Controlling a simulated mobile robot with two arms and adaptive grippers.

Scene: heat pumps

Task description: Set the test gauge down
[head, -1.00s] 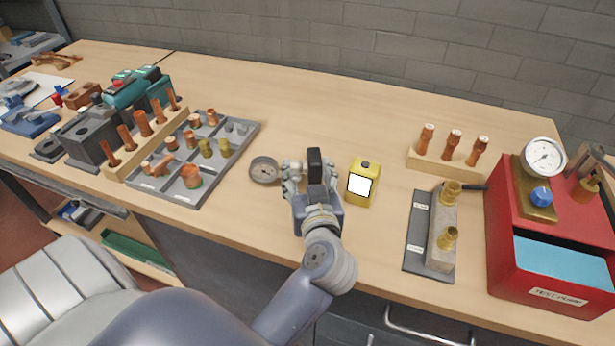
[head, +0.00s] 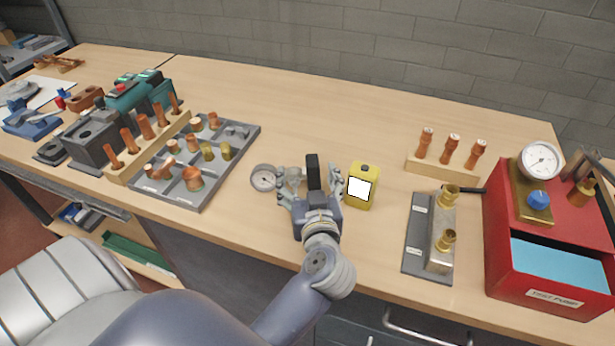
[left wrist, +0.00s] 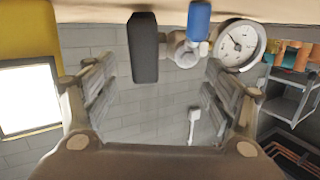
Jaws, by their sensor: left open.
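The test gauge shows in the head view as a round white dial (head: 264,178) just left of my left gripper. In the left wrist view its dial (left wrist: 238,45) is at the upper right, with a grey stem beside it. A black upright block (head: 313,172) stands between my fingers; it also shows in the left wrist view (left wrist: 143,48), apparently joined to the stem. A blue cylinder (left wrist: 199,20) sits by the stem. My left gripper (head: 311,180) is open, its fingers apart on both sides of the block. The gauge's underside is hidden. My right gripper is not in view.
A grey tray of fittings (head: 218,178) is to the left. A grey block with brass fittings (head: 441,235) and a red test pump (head: 545,300) are to the right. The table behind is clear.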

